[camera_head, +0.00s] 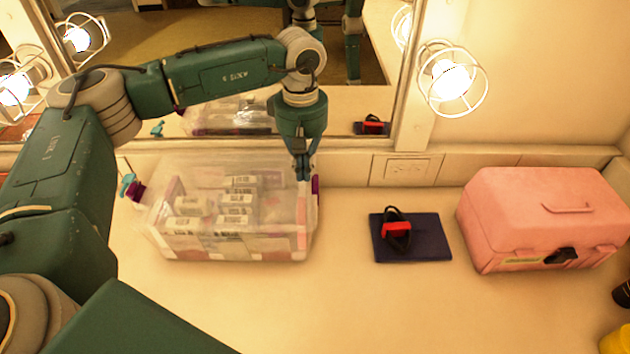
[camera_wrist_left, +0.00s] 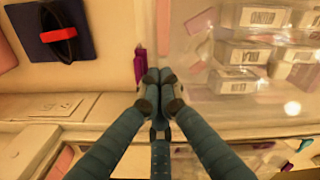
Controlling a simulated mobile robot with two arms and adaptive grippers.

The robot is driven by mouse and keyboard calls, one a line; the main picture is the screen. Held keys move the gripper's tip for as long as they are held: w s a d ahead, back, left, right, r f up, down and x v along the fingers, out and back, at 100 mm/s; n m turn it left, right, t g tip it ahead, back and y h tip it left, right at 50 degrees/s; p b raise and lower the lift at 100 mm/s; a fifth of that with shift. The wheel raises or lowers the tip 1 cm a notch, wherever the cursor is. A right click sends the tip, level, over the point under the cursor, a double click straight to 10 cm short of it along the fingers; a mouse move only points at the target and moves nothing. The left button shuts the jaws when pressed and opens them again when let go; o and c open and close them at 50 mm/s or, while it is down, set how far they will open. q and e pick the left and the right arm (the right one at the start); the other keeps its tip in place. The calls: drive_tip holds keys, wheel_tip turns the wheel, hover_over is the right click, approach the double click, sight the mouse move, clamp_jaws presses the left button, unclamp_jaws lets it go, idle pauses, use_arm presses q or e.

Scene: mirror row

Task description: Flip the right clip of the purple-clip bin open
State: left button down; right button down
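The clear purple-clip bin (camera_head: 280,243) stands on the counter below the mirror, with white labelled packs inside. Its right clip (camera_head: 315,187) is a purple strip at the bin's right end; it also shows in the left wrist view (camera_wrist_left: 140,66). The left clip (camera_head: 136,191) sticks outward at the other end. My left gripper (camera_head: 303,172) points down at the bin's right end, close beside the right clip. In the left wrist view its fingertips (camera_wrist_left: 155,78) are together, with the clip just beside them; contact is unclear. My right gripper is not in view.
A dark blue pad (camera_head: 430,245) with a red-and-black item (camera_head: 397,229) lies right of the bin. A pink case (camera_head: 540,215) stands farther right. Caged bulbs (camera_head: 451,81) flank the mirror (camera_head: 210,40). The counter in front is clear.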

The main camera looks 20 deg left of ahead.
sight(317, 183)
use_arm(q)
drive_tip(key=shift+f+b, duration=1)
drive_tip(key=shift+f, duration=0.45)
drive_tip(key=shift+d, duration=0.15)
drive_tip(key=shift+w+d+f+b, duration=0.15)
drive_tip(key=shift+d+f+b, duration=0.1)
drive_tip(key=shift+d, duration=0.5)
drive_tip(key=shift+w+d+f+b, duration=0.15)
drive_tip(key=shift+d+f, duration=0.05)
drive_tip(key=shift+d, duration=0.5)
drive_tip(key=shift+w+d+f+b, duration=0.15)
drive_tip(key=shift+w+d, duration=0.2)
drive_tip(key=shift+d, duration=0.3)
drive_tip(key=shift+w+d+f+b, duration=0.2)
drive_tip(key=shift+w+d, duration=0.1)
drive_tip(key=shift+d, duration=0.35)
drive_tip(key=shift+w+d+f+b, duration=0.15)
drive_tip(key=shift+w+d, duration=0.2)
drive_tip(key=shift+d, duration=0.3)
drive_tip(key=shift+a, duration=0.1)
wheel_tip(317, 183, up, 6)
drive_tip(key=a+p, duration=0.1)
drive_tip(key=p, duration=0.2)
drive_tip(key=shift+w+r+p, duration=0.15)
drive_tip(key=shift+r+p, duration=0.1)
drive_tip(key=shift+p, duration=0.1)
